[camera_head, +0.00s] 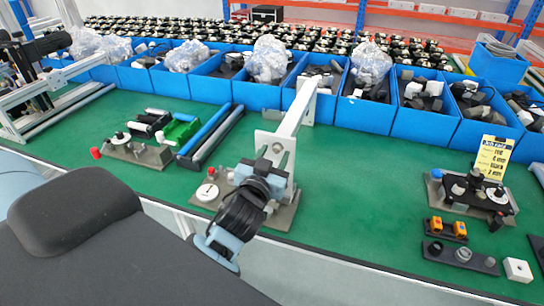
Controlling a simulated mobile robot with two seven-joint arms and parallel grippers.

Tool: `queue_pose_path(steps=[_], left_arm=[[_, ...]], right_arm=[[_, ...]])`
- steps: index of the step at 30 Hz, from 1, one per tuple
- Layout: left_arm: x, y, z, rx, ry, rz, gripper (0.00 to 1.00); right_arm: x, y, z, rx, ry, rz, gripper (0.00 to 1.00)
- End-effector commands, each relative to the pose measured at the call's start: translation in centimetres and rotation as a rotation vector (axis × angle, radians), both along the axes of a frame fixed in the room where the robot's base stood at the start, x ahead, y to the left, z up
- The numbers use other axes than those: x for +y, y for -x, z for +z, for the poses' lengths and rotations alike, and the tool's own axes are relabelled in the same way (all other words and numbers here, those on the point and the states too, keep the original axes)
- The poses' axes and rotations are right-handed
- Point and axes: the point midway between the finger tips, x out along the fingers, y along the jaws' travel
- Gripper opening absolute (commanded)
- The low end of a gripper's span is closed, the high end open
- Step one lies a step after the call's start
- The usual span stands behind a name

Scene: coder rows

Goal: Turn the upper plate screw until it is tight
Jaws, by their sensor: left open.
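A light upright plate (291,187) stands on a grey base (283,218) at the bench's front edge, in the middle of the head view. A grey screw head (277,148) shows high on the plate. My left gripper (267,168) is in front of the plate, just below that screw head; its jaws are open. Whether a finger touches the screw or plate cannot be told. The gripper and its black wrist hide the lower plate and part of the base. My right gripper is not in view.
A pale bar (297,112) runs back from the plate. A round white disc (207,192) and a red knob (211,172) sit left of it. Blue bins (370,115) line the back. Another fixture (470,206) stands right by a yellow card (494,158). Green bench (365,190) between is clear.

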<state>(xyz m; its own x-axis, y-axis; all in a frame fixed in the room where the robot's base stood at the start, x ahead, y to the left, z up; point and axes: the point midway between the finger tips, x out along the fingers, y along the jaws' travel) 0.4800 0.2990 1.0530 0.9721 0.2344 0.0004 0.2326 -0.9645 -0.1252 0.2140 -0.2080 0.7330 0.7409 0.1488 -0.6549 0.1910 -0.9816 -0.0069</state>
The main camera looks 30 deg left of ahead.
Motion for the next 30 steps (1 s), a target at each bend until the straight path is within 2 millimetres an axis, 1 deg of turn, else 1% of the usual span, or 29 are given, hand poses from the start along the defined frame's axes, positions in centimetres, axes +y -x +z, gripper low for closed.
queue_pose_path(steps=[4, 5, 14, 19, 25, 30], left_arm=[[-0.01, 0.01, -0.05, 0.001, 0.000, 0.000, 0.41], [-0.01, 0.02, -0.05, 0.001, 0.000, 0.000, 0.40], [-0.02, 0.04, -0.05, 0.001, 0.000, 0.000, 0.01], [-0.02, 0.05, -0.04, 0.004, -0.013, 0.000, 0.00], [-0.01, 0.05, -0.04, 0.021, -0.081, 0.000, 0.00], [-0.01, 0.05, -0.05, 0.022, -0.085, 0.000, 0.00]], right_arm=[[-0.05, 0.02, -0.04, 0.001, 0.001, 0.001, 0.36], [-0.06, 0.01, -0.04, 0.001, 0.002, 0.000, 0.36], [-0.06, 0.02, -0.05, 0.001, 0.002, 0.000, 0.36], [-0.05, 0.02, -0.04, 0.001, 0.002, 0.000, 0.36], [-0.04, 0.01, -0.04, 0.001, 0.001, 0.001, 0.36], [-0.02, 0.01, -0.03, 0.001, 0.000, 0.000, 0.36]])
